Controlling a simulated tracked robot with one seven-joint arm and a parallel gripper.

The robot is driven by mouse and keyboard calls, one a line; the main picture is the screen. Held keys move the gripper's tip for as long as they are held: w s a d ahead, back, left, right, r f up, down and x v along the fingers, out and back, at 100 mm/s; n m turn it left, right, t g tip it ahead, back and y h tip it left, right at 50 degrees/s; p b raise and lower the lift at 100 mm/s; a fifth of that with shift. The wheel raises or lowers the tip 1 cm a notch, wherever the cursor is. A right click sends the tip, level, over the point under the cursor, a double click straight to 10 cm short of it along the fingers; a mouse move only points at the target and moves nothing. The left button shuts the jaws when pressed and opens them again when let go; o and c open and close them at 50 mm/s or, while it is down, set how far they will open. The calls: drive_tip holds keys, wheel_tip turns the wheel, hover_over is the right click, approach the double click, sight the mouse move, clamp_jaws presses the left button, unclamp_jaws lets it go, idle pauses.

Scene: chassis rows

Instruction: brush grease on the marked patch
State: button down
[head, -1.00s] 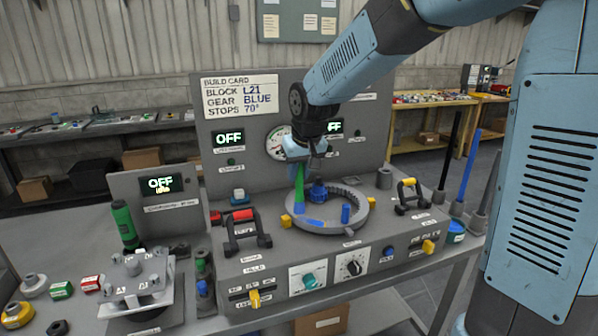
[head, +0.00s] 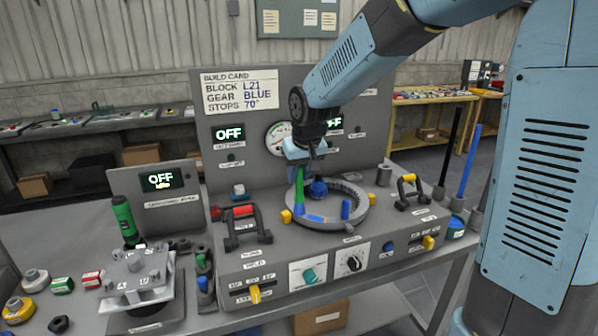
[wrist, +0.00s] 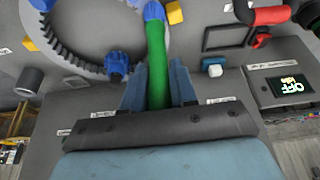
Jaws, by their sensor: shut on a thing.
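My gripper (head: 304,155) is shut on a green-handled brush (head: 299,183) with a blue tip. The green handle also shows between my fingers in the wrist view (wrist: 156,60). The brush points down, and its tip is at the front left of the grey toothed ring (head: 355,212). A blue patch (head: 314,218) lies on the ring's front-left part, right beside the tip. I cannot tell whether the tip touches it. The tip's far end is cut off at the top of the wrist view.
A blue gear (head: 319,188) and a blue peg (head: 346,209) stand inside or at the ring, with yellow blocks (head: 286,216) beside it. Black-framed handles (head: 245,228) flank the ring. A panel with a gauge rises behind. A green-topped tool (head: 124,218) stands at left.

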drive_tip(key=shift+f, duration=0.1)
drive_tip(key=shift+s+f, duration=0.1)
idle(3.7)
drive_tip(key=shift+r, duration=0.2)
